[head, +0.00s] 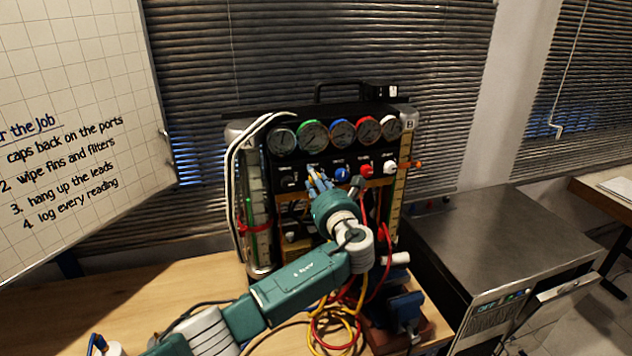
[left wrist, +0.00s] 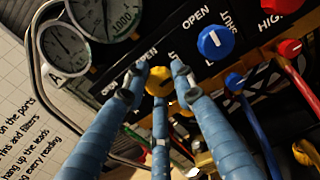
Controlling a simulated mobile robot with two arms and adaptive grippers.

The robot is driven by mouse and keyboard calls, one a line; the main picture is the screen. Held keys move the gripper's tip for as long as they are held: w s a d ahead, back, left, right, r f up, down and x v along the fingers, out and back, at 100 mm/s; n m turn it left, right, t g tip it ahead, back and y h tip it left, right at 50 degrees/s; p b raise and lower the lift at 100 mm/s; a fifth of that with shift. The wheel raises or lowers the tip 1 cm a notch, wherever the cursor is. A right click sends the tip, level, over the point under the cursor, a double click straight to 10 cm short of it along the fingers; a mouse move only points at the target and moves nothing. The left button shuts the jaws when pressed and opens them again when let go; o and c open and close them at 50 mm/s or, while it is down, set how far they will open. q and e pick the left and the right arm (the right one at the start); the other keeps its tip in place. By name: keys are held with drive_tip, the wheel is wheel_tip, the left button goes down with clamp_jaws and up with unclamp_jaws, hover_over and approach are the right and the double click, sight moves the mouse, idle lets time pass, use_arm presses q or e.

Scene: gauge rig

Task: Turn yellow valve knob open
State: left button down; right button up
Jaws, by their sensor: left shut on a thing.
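The yellow valve knob (left wrist: 159,81) sits on the dark front panel of the gauge rig, between the fingertips of my left gripper (left wrist: 158,88) in the left wrist view. The three blue fingers are closed around it, with parts of the knob showing between them. Lettering reading OPEN shows on the panel beside it. In the head view my left gripper (head: 318,183) is at the panel, left of the blue knob (head: 342,173), and its fingers and hand hide the yellow knob. My right gripper is not in view.
A red knob (head: 366,170) and a white knob (head: 390,167) continue the row. Several gauges (head: 314,134) sit above. Red and yellow hoses (head: 335,325) hang below my left forearm. A whiteboard (head: 75,150) stands at left, a metal cabinet (head: 500,235) at right.

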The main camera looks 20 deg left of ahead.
use_arm(q)
drive_tip(key=n+b, duration=0.1)
drive_tip(key=n, duration=0.1)
drive_tip(key=f+n+b, duration=0.1)
drive_tip(key=n+b, duration=0.5)
drive_tip(key=shift+f, duration=0.1)
drive_tip(key=n+b, duration=0.4)
drive_tip(key=n, duration=0.1)
drive_tip(key=shift+d+n+b, duration=0.15)
drive_tip(key=shift+n+b, duration=0.2)
drive_tip(key=shift+n, duration=0.05)
drive_tip(key=shift+n+b, duration=1.55)
drive_tip(key=shift+n, duration=0.35)
drive_tip(key=shift+r, duration=0.25)
drive_tip(key=c, duration=1.5)
unclamp_jaws()
drive_tip(key=shift+o, duration=0.5)
drive_tip(key=shift+r, duration=0.15)
